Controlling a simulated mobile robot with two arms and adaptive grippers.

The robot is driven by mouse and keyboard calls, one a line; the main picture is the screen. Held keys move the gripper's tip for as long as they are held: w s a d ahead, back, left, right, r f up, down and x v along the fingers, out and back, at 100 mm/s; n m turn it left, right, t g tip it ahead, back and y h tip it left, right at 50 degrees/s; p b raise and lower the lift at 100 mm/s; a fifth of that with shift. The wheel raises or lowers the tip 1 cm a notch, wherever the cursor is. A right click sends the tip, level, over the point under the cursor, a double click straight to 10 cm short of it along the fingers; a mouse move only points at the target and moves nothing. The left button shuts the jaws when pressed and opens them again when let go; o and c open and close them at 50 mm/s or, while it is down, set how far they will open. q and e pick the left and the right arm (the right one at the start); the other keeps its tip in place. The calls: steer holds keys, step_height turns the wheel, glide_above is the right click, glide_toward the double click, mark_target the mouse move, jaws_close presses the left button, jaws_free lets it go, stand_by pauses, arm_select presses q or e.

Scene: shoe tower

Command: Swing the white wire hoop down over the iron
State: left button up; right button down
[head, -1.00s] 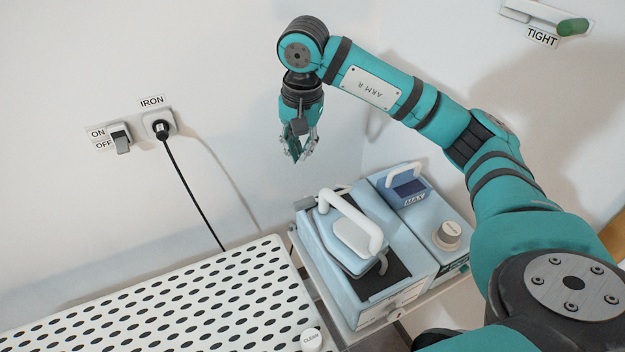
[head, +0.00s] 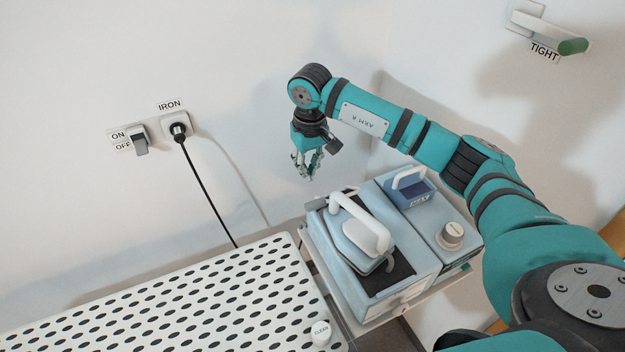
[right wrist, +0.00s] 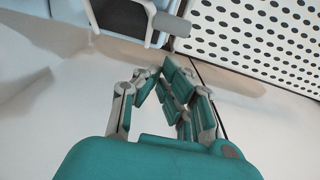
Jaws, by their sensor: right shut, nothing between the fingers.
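The iron (head: 371,234), with a thick white handle, rests on the black pad of the light blue station (head: 420,262) in the head view. The white wire hoop (right wrist: 151,20) shows at the top of the right wrist view, with a grey cylindrical grip (right wrist: 176,23) at its corner. In the head view the grey grip (head: 316,204) is at the station's far left corner; most of the hoop is hard to make out there. My right gripper (head: 308,176) is shut and empty, above and behind that corner, apart from the hoop. My left gripper is out of view.
A perforated white board (head: 240,290) with a CLEAN knob (head: 320,332) lies left of the station. The iron's black cord (head: 208,200) hangs from the wall socket (head: 179,128).

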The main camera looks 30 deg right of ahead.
steer(key=f, duration=0.1)
steer(key=s+f+p, duration=0.1)
steer(key=f, duration=0.1)
steer(key=s+f+p, duration=0.1)
steer(key=shift+f, duration=0.2)
steer(key=shift+f, duration=0.1)
steer(key=shift+f+b, duration=0.15)
steer(key=shift+b, duration=0.15)
steer(key=s+t+b, duration=0.1)
steer(key=b, duration=0.2)
steer(key=shift+s+f+b, duration=0.1)
steer(key=shift+f+b, duration=0.2)
steer(key=shift+f, duration=0.1)
steer(key=shift+a+r+p, duration=0.1)
steer(key=shift+r+p, duration=0.2)
steer(key=shift+p, duration=0.05)
steer(key=shift+s+f, duration=0.1)
steer(key=shift+f, duration=0.05)
